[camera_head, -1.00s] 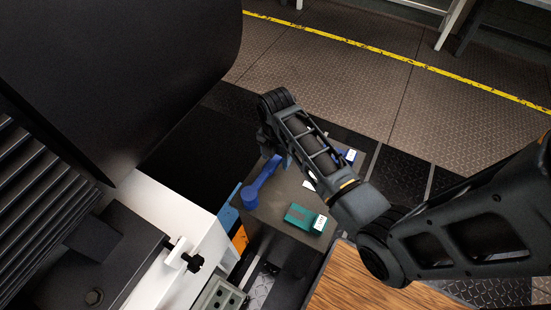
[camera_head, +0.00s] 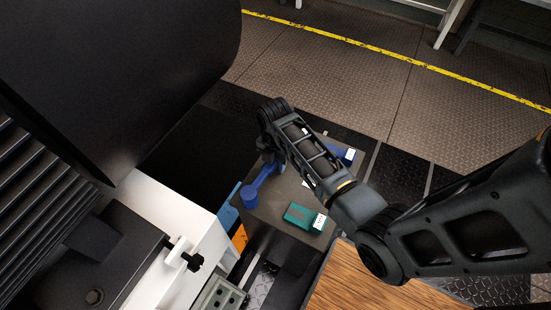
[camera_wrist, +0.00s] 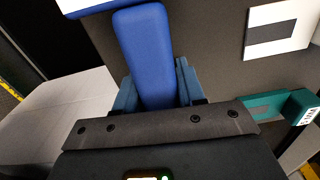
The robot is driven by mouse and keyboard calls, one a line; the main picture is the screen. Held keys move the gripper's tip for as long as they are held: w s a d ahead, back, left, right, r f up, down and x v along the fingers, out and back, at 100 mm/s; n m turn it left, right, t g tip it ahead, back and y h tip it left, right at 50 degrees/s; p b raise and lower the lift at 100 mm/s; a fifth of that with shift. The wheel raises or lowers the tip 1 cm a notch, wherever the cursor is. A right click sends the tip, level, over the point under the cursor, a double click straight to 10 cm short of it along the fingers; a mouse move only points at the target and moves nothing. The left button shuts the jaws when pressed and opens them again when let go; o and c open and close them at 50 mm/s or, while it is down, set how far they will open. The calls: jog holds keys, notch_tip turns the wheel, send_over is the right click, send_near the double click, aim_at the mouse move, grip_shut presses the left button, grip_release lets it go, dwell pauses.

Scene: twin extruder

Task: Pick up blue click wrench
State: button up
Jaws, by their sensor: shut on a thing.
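The blue click wrench (camera_head: 255,192) lies over the grey surface (camera_head: 283,198) in the head view, its round blue end toward the lower left. Its other end runs under my arm. In the wrist view the blue wrench (camera_wrist: 147,52) stands between the two bluish fingers of my gripper (camera_wrist: 153,92), which are shut on it. In the head view my arm hides the fingers. I cannot tell whether the wrench touches the surface.
A teal labelled box (camera_head: 305,217) sits at the front of the grey surface; it also shows in the wrist view (camera_wrist: 272,108). Another blue labelled item (camera_head: 341,153) lies behind my arm. A white machine edge (camera_head: 178,225) stands left, a wooden top (camera_head: 375,285) in front.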

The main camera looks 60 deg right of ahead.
grip_shut()
jog(key=shift+r, duration=0.15)
jog(key=shift+r, duration=0.45)
notch_tip(320, 180, up, 3)
jog(key=shift+w+f, duration=0.1)
jog(key=shift+f, duration=0.1)
jog(key=s+d+r+b, duration=0.1)
jog(key=s+d+r, duration=0.4)
jog(key=d, duration=0.5)
notch_tip(320, 180, up, 2)
jog(key=shift+s+d+r, duration=0.15)
jog(key=shift+s, duration=0.2)
jog(key=shift+o, duration=2.1)
grip_release()
grip_shut()
